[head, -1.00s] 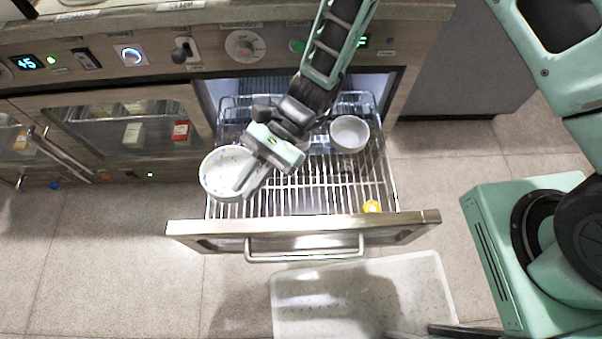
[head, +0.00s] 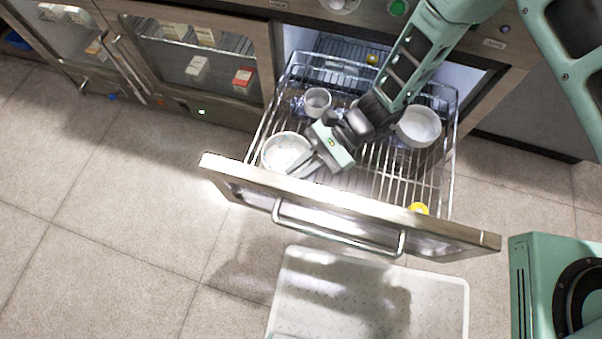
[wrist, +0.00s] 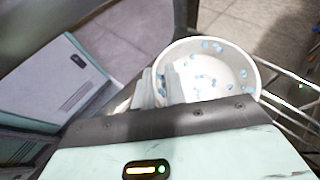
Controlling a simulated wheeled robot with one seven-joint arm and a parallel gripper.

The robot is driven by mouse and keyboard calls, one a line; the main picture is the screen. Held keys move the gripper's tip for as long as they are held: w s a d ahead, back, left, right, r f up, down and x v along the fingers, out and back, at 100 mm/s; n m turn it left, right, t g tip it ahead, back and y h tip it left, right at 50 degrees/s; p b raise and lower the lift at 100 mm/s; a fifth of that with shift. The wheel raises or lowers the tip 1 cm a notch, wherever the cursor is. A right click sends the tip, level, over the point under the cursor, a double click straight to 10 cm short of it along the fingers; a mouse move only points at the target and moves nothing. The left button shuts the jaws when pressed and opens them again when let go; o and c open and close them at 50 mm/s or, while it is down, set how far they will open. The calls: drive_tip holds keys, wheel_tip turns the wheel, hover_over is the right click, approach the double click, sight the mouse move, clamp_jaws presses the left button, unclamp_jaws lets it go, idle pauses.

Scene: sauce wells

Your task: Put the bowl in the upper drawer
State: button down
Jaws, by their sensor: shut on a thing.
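The open drawer (head: 350,212) has a wire rack inside and a front panel with a bar handle. A white bowl with blue specks (head: 283,152) is at the rack's front left corner, just behind the front panel. My gripper (head: 308,170) is shut on the bowl's right rim. In the wrist view the bowl (wrist: 238,72) is upright and looks empty, with the fingers (wrist: 160,88) at its near left rim. Whether the bowl's base touches the rack is hidden.

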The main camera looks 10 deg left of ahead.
wheel_tip(320, 180, down, 4)
drive_tip(key=shift+r+b, duration=0.2)
drive_tip(key=shift+b, duration=0.25)
drive_tip(key=c, duration=1.4)
unclamp_jaws()
drive_tip(key=p+v, duration=0.2)
drive_tip(key=v, duration=1)
drive_tip(key=s+d+r+n+h, duration=0.1)
drive_tip(key=r+n+h, duration=0.15)
drive_tip(key=r, duration=0.35)
drive_tip(key=s+d+r+n+t+h, duration=0.1)
drive_tip(key=s+r+n, duration=0.15)
drive_tip(key=r, duration=0.25)
drive_tip(key=s+d+r+n+h, duration=0.1)
drive_tip(key=r+n+h, duration=0.15)
drive_tip(key=r, duration=0.35)
drive_tip(key=s+d+r+n+t+h, duration=0.1)
drive_tip(key=s+d+r+n+t, duration=0.1)
drive_tip(key=d+r+n, duration=0.1)
drive_tip(key=s+d+r+n+t+h, duration=0.1)
drive_tip(key=s+d+r+n+t, duration=0.1)
drive_tip(key=d+r+n+t, duration=0.1)
drive_tip(key=s+d+r+n+t+h, duration=0.1)
drive_tip(key=s+d+r+n+t, duration=0.1)
drive_tip(key=d+r+n+t, duration=0.1)
drive_tip(key=shift+s+d+r, duration=0.15)
drive_tip(key=shift+d+r, duration=0.05)
drive_tip(key=shift+r, duration=0.2)
drive_tip(key=shift+s+d+r, duration=0.15)
drive_tip(key=shift+r, duration=0.3)
